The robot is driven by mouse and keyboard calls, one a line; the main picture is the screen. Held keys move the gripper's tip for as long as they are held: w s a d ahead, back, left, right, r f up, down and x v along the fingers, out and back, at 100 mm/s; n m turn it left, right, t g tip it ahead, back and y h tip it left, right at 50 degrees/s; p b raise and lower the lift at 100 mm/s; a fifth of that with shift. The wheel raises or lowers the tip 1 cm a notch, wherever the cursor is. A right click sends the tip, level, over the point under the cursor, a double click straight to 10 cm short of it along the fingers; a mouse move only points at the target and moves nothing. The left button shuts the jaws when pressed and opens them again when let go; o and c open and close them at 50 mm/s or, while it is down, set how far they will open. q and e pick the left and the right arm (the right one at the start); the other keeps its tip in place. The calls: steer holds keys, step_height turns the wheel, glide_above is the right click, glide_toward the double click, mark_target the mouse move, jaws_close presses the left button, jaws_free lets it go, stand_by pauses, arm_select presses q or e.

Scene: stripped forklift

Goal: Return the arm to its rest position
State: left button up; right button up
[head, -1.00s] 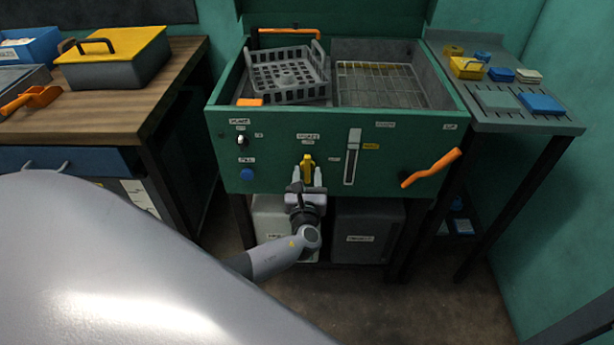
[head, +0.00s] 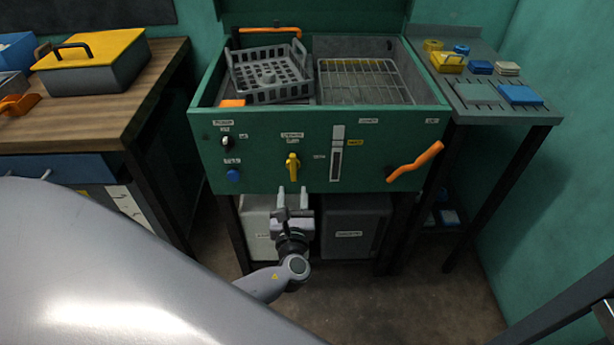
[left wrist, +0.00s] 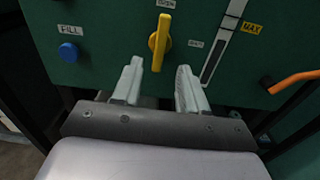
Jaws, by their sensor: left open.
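My left gripper (head: 292,199) is open and empty in the head view, its fingertips just below the yellow handle on the green machine's front. In the left wrist view the two pale fingers (left wrist: 158,85) stand apart with nothing between them. The yellow handle (head: 293,167) is beyond the fingertips and stands about upright; it also shows in the left wrist view (left wrist: 160,43). My left forearm and wrist rise from below in front of the machine. My right gripper is not seen.
The green machine (head: 270,130) has an orange lever (head: 415,162) at right and a blue button (head: 233,175) at left. A grey basket (head: 270,72) sits inside it. A wooden bench (head: 150,85) stands left, a grey side table (head: 478,112) right. Floor in front is clear.

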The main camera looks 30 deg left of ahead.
arm_select(q)
steer(key=s+d+f+n+g+h+p, duration=0.1)
steer(key=s+d+f+n+g+h, duration=0.15)
steer(key=s+f+n, duration=0.35)
steer(key=s+d+f+n+g+h, duration=0.2)
steer(key=s+f+n+g+h, duration=0.15)
steer(key=s+n, duration=0.3)
steer(key=s+d+r+n+h, duration=0.2)
steer(key=s+n, duration=0.2)
steer(key=n, duration=0.3)
steer(key=s+d+r+n+t+h+p, duration=0.1)
steer(key=s+d+r+n+h, duration=0.2)
steer(key=n, duration=0.5)
steer(key=shift+s+r, duration=0.35)
steer(key=shift+s, duration=0.05)
stand_by(4.2)
